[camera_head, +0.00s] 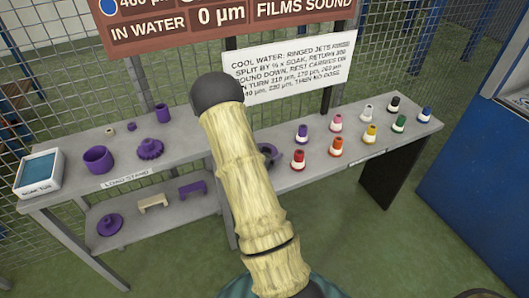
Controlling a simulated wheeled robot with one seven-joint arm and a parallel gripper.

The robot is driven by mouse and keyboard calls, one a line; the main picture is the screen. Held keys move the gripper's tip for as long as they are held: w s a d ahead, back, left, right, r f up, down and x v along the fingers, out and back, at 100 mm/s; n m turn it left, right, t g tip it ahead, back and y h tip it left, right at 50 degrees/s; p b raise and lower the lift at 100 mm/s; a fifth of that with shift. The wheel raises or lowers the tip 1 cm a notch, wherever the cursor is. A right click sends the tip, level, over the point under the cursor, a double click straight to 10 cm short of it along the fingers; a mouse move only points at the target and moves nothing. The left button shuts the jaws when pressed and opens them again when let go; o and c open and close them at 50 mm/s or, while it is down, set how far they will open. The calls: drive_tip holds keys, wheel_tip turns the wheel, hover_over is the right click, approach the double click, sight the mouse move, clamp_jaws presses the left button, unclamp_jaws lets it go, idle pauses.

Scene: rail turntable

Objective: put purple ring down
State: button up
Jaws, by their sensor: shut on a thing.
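My arm rises through the middle of the picture and hides part of the bench behind it. My gripper's fingers do not show; they are hidden or out of the picture. A dark purple, ring-like piece (269,153) shows just right of my arm at bench height, partly covered by the arm. I cannot tell whether it rests on the bench or is held. A wide purple ring or cup (98,160) stands on the left bench (70,190), with a purple toothed piece (150,149) to its right. A small purple ring (131,127) and a purple cylinder (162,113) stand behind them.
A white tub (57,184) with blue contents stands at the left end. Several coloured, white-banded cones (336,147) stand on the right bench. The lower shelf holds a purple disc (110,225) and two brackets (153,202). A mesh fence and signs (290,65) rise behind.

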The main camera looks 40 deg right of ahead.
drive_tip(key=shift+f, duration=0.1)
drive_tip(key=o, duration=1)
drive_tip(key=shift+c, duration=0.2)
drive_tip(key=v, duration=1.2)
drive_tip(key=shift+s+p, duration=0.1)
drive_tip(key=shift+p, duration=0.25)
drive_tip(key=shift+a, duration=0.1)
